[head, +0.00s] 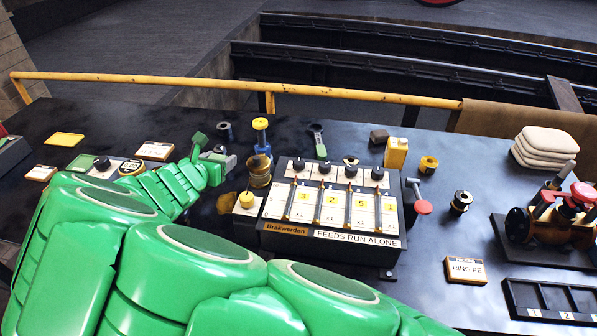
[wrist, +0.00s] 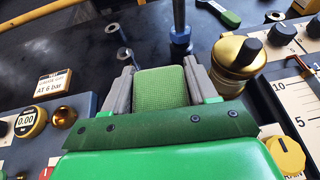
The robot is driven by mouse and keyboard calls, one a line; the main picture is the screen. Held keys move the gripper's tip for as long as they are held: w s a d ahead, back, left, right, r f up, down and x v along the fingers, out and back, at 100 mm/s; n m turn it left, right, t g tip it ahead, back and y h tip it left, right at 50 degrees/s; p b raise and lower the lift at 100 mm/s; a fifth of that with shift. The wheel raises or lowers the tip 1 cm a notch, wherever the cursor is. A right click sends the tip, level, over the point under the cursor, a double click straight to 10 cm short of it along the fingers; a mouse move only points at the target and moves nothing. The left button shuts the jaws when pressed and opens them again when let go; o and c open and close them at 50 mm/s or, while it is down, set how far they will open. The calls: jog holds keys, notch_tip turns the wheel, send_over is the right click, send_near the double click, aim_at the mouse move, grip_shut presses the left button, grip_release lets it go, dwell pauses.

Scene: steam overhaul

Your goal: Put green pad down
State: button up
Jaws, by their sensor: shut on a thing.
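The green pad (wrist: 162,88) has a woven-looking face and sits between the two grey fingers of my gripper (wrist: 160,73) in the wrist view. The fingers press on its left and right sides. In the head view my gripper (head: 214,158) is above the dark bench, left of the brass-and-black oiler.
A feed box (head: 333,205) with several knobs stands right of my gripper, beside a brass oiler (head: 259,170). A yellow rail (head: 350,93) runs along the back.

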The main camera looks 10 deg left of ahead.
aim_at(217, 156)
notch_tip(217, 156, up, 14)
jog(key=f, duration=0.1)
jog(key=w+a+r+n+g+y, duration=0.15)
jog(key=w+n+y, duration=0.3)
jog(key=w, duration=0.55)
jog(key=w+a+r+n+g+y, duration=0.15)
jog(key=w+n+y, duration=0.3)
jog(key=w, duration=0.65)
jog(key=s+d+f+n+g+y, duration=0.1)
jog(key=d+n+g+y, duration=0.3)
jog(key=d, duration=0.7)
jog(key=s+d+f+n+g+y, duration=0.1)
jog(key=s+d+n+g, duration=0.1)
jog(key=d+n+g, duration=0.6)
jog(key=f, duration=0.9)
jog(key=d+f+m+t, duration=0.1)
jog(key=f, duration=0.8)
jog(key=d+f+m, duration=0.1)
jog(key=f, duration=0.9)
jog(key=shift+w+t, duration=0.1)
jog(key=shift+t, duration=0.2)
jog(key=shift+f, duration=0.15)
